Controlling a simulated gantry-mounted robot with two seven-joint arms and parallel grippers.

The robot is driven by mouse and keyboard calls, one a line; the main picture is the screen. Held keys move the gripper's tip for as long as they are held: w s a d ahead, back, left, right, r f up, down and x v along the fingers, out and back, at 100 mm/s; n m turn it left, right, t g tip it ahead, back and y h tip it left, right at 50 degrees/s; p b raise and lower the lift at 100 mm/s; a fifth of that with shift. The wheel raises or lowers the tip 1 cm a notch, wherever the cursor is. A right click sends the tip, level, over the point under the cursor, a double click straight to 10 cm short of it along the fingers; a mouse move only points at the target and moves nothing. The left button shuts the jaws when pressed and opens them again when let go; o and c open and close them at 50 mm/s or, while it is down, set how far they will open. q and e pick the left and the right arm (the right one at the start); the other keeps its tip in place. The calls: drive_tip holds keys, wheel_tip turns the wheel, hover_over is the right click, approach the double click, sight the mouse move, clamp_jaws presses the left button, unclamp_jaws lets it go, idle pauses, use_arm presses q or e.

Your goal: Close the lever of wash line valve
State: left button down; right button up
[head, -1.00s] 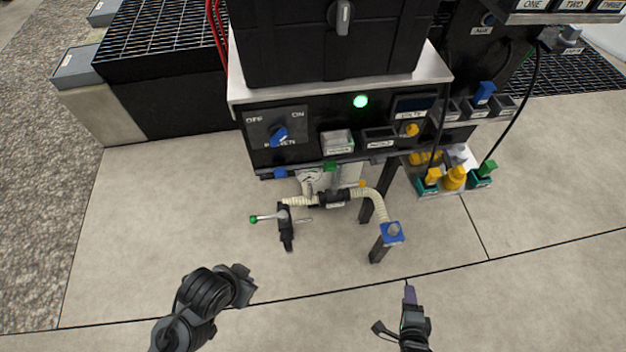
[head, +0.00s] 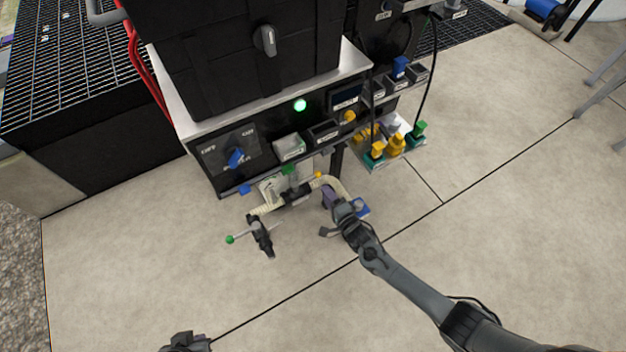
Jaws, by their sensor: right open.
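A lever with a green ball end (head: 230,239) sticks out to the left from a dark stand (head: 262,237) below the machine. A pale ribbed hose (head: 268,209) runs right from there, through a dark fitting (head: 298,194). Blue (head: 245,189), green (head: 289,170) and yellow (head: 318,175) small parts sit along the machine's lower edge. I cannot read which is the wash line valve. My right gripper (head: 329,215) is open at the hose's right end, partly hiding a blue-topped post (head: 361,207). Contact is unclear. My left gripper (head: 185,343) is at the bottom edge, cut off.
The black control panel (head: 225,152) has a blue knob (head: 236,158) and a lit green lamp (head: 300,105). A tray (head: 373,163) with yellow and green parts stands to the right. Black grating (head: 65,85) lies at left. The floor in front is clear.

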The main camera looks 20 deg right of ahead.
sight(306, 180)
drive_tip(key=shift+b+x, duration=2.85)
drive_tip(key=shift+x, duration=1.75)
drive_tip(key=shift+a+f, duration=0.1)
clamp_jaws()
